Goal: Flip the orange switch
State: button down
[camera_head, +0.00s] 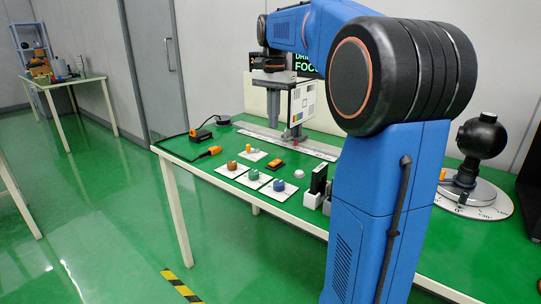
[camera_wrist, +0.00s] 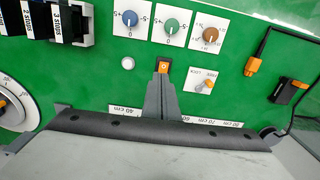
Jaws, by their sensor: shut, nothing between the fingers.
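Two orange switch-like parts are on the green table. One is a black housing with an orange rocker (camera_wrist: 164,67); it also shows in the head view (camera_head: 275,165). The other is a white plate with an orange-tipped toggle lever (camera_wrist: 206,86), which also shows in the head view (camera_head: 249,149). My gripper (camera_wrist: 162,80) is shut and empty. In the wrist view its tips line up with the lower edge of the rocker housing, left of the toggle plate. In the head view my gripper (camera_head: 272,120) points down, above the table surface. Contact with the rocker cannot be told.
Plates with blue (camera_wrist: 130,18), green (camera_wrist: 171,24) and brown (camera_wrist: 210,34) knobs lie near the switches. A white dome (camera_wrist: 128,62) is left of the rocker. A chart on a stand (camera_head: 303,100) stands on the ruler rail (camera_head: 315,148). Black cards in holders (camera_head: 318,180) are at the front.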

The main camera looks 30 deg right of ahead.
aim_at(275, 164)
jog(key=shift+w+d+r, duration=0.1)
jog(key=shift+w+d, duration=0.25)
jog(key=shift+w, duration=0.15)
notch_tip(275, 164, down, 14)
jog(key=shift+f, duration=0.1)
dwell(0.5)
jog(key=shift+a, duration=0.1)
dwell(0.5)
jog(key=shift+w+d+r, duration=0.2)
jog(key=shift+d+r, duration=0.15)
jog(key=shift+d, duration=0.3)
jog(key=shift+r, duration=0.1)
